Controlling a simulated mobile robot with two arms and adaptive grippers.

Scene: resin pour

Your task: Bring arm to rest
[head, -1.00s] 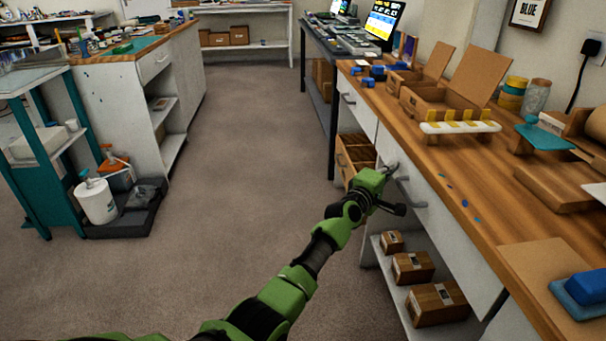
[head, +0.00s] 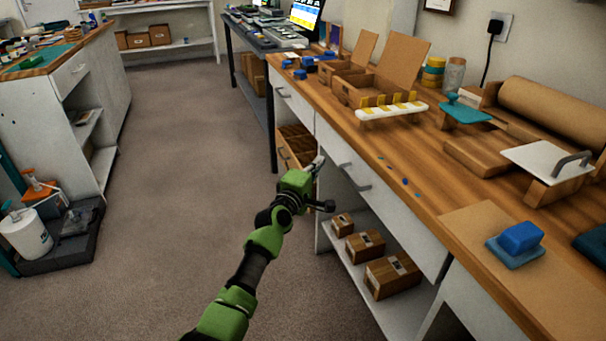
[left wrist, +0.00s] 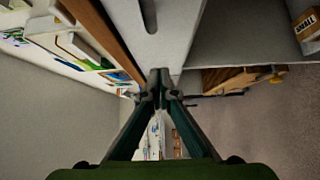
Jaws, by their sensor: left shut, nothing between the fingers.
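My left arm is green and black and reaches up from the bottom of the head view. Its left gripper (head: 318,162) is beside the front of the long wooden-topped bench (head: 440,200), below the top's edge, near the drawer fronts. In the left wrist view the two fingers of the left gripper (left wrist: 160,78) meet at the tips, with nothing between them. My right gripper is not in view.
Drawer handles (head: 355,178) stick out from the bench front. Cardboard boxes (head: 392,274) stand on the shelf below. Left are a white cabinet (head: 75,120) and a white tub (head: 26,234) on a dark tray. The carpet (head: 170,180) between is clear.

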